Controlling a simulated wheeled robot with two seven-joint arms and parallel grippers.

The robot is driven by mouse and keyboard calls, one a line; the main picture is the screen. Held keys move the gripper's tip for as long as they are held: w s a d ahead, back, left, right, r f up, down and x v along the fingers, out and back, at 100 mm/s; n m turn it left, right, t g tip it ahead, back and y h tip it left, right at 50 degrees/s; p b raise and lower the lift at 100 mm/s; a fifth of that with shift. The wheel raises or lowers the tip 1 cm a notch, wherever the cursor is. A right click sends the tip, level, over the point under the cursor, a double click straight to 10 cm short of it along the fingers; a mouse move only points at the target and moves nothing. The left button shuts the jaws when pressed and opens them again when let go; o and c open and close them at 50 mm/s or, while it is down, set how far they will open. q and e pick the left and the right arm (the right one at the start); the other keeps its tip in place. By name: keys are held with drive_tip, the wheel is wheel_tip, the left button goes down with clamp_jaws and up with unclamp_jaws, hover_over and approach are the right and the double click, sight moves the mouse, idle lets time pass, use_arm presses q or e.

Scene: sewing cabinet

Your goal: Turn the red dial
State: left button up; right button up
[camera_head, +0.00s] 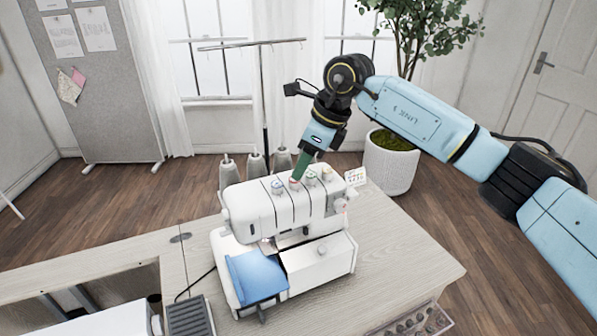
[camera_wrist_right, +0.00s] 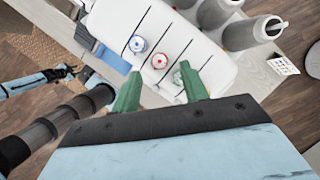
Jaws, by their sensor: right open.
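The red dial (camera_head: 294,184) is on top of the white sewing machine (camera_head: 258,207), in a row with other dials. In the right wrist view the red dial (camera_wrist_right: 159,61) is a white knob with a red ring. My right gripper (camera_head: 299,178) points down at the dials, its green fingers close to the red one. In the right wrist view my right gripper (camera_wrist_right: 158,76) is open and empty. The red dial shows in the gap just beyond its fingertips. Contact cannot be made out.
A blue-marked dial (camera_wrist_right: 137,44) and a green-marked dial (camera_wrist_right: 178,78) flank the red one closely. Grey thread cones (camera_head: 229,172) stand behind the machine under a thin thread stand. The wooden table (camera_head: 392,255) is clear on the right.

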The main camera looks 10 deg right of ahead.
drive_tip(key=v, duration=0.9)
drive_tip(key=shift+d+r, duration=0.15)
